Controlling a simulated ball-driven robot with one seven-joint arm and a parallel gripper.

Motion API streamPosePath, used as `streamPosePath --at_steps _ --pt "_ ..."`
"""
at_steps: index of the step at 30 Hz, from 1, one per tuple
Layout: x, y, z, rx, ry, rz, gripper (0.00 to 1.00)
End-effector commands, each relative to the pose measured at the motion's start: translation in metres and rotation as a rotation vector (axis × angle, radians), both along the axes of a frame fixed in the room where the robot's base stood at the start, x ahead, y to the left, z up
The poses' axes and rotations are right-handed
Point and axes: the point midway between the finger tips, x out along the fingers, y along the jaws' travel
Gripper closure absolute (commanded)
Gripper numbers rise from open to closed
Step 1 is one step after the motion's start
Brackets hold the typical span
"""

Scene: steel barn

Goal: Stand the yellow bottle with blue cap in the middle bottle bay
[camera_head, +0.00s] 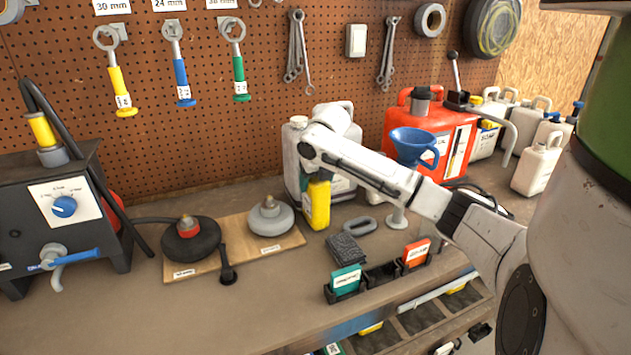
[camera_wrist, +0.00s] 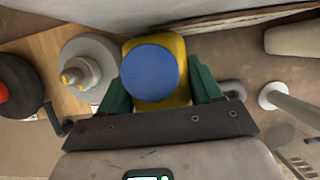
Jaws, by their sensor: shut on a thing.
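The yellow bottle (camera_head: 317,203) is upright at the back of the bench, in front of a grey-white canister. I cannot tell whether its base touches the bench. Its blue cap (camera_wrist: 150,73) shows from above in the wrist view; my gripper hides it in the head view. My gripper (camera_wrist: 160,88) is shut on the bottle, one green finger on each side of its upper part. A black rack (camera_head: 380,275) at the bench front has a teal box at its left, an orange one at its right and an empty middle. Compartments (camera_head: 421,318) sit below the bench edge; which holds the named bay is unclear.
A wooden board (camera_head: 207,266) with two round-based fittings lies left of the bottle. A dark block (camera_head: 346,248), a grey ring (camera_head: 360,225) and a blue funnel (camera_head: 413,143) on a stand are to its right. A red canister (camera_head: 430,125) stands behind.

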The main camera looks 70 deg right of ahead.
Motion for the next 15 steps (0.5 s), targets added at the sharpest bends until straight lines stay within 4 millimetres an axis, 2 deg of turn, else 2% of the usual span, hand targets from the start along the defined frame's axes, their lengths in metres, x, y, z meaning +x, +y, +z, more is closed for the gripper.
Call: streamPosePath --at_steps 7,8,15 --pt "0.0002 -0.0007 -0.0006 -0.003 -0.003 0.0 1.0" --pt "-0.0001 0.0001 -0.0029 0.0 0.0 0.0 0.35" --pt "0.0 0.0001 -0.0021 0.0 0.0 0.0 0.12"
